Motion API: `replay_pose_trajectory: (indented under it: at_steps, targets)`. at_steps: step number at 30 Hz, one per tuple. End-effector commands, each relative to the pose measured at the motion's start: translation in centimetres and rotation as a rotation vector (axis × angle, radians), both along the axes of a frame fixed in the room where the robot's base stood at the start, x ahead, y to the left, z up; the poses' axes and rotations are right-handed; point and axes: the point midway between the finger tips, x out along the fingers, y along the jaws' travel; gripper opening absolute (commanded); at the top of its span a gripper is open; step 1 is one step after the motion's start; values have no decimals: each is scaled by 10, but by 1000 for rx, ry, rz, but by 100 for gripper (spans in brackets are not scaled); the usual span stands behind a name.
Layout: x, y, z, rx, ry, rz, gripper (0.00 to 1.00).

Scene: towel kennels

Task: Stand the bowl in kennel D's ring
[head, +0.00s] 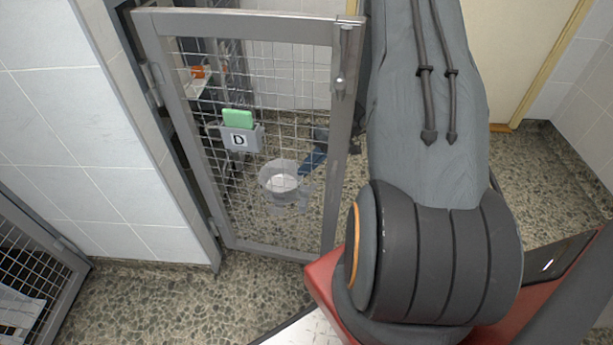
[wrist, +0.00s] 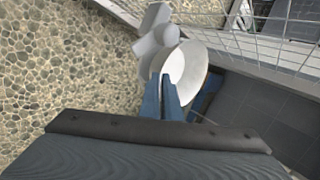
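The pale bowl (head: 279,179) shows through the mesh of the door marked D (head: 239,141). In the wrist view the bowl (wrist: 188,72) is tilted, with its round opening partly facing the camera. My gripper (head: 306,167) has blue fingers, seen behind the same mesh at the bowl's right side. In the wrist view my gripper's fingers (wrist: 165,84) are close together at the bowl's rim and appear shut on it. Pale, blocky shapes (wrist: 156,35) lie just beyond the bowl. I cannot make out kennel D's ring for certain in either view.
Kennel D's mesh door (head: 265,26) stands between the head camera and the bowl. A green card (head: 237,118) sits in its label holder. A tiled wall (head: 80,130) is at left, with another mesh door (head: 62,258) low left. Speckled floor (wrist: 70,60) is clear at left in the wrist view.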

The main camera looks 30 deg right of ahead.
Motion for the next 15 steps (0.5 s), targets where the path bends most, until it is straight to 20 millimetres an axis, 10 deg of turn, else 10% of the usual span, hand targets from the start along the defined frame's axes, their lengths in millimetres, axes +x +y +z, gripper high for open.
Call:
replay_pose_trajectory:
  at_steps: [15]
  targets:
    - [0,-2,-33,0,0,-3,0]
